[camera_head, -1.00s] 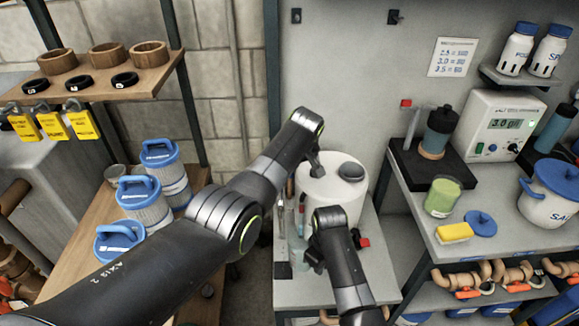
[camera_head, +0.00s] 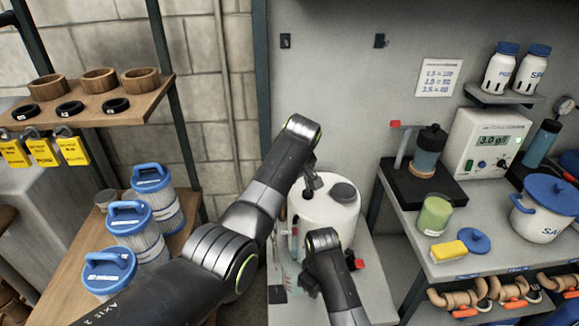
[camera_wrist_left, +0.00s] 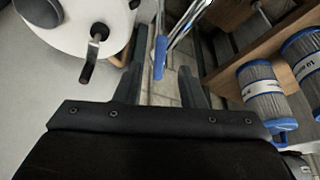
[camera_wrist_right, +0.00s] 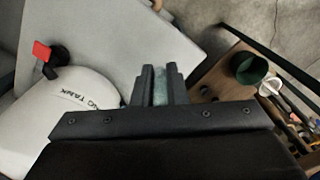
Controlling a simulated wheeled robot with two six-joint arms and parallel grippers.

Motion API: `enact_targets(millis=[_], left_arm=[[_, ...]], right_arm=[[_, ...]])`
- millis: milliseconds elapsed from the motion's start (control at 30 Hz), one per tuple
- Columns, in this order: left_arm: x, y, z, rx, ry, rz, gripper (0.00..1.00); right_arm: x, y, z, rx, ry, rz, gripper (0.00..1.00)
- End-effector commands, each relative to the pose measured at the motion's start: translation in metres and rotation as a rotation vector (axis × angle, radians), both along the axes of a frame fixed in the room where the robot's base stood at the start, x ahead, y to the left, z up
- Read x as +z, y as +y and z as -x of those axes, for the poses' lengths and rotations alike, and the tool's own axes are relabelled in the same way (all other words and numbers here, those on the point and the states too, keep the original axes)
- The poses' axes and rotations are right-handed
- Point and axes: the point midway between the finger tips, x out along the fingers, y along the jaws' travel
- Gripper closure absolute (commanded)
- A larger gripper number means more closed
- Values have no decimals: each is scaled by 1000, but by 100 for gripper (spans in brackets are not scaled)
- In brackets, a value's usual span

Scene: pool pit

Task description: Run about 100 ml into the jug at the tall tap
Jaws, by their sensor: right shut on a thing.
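My right gripper (camera_head: 308,285) is low in front of the white tank (camera_head: 322,212). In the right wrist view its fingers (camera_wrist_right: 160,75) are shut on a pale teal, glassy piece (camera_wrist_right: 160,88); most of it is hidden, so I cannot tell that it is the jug. My left gripper (camera_head: 312,184) is beside the tank's left shoulder. Its fingers (camera_wrist_left: 160,85) are apart and empty in the left wrist view. A grey metal tap (camera_wrist_left: 94,52) shows on the tank there. A tall grey pipe with a red end (camera_head: 403,145) stands on the right bench.
Blue-lidded filter cartridges (camera_head: 140,232) stand on the left wooden shelf. The right bench holds a green jar (camera_head: 435,215), a yellow sponge (camera_head: 449,251) and a white tub (camera_head: 542,215). A red-handled fitting (camera_head: 357,264) sticks out low beside the tank.

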Motion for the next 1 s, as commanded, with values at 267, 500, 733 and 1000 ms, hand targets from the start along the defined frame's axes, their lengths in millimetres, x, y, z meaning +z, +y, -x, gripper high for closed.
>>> enact_targets(millis=[267, 500, 733, 1000], left_arm=[[46, -8, 17, -1, -2, 1, 64], [63, -10, 24, 0, 0, 0, 64], [63, -11, 24, 0, 0, -1, 64], [53, 1, 19, 78, 5, 87, 95]], right_arm=[[0, 0, 0, 0, -1, -1, 100], [0, 0, 0, 0, -1, -1, 100], [0, 0, 0, 0, -1, -1, 100], [0, 0, 0, 0, -1, -1, 100]])
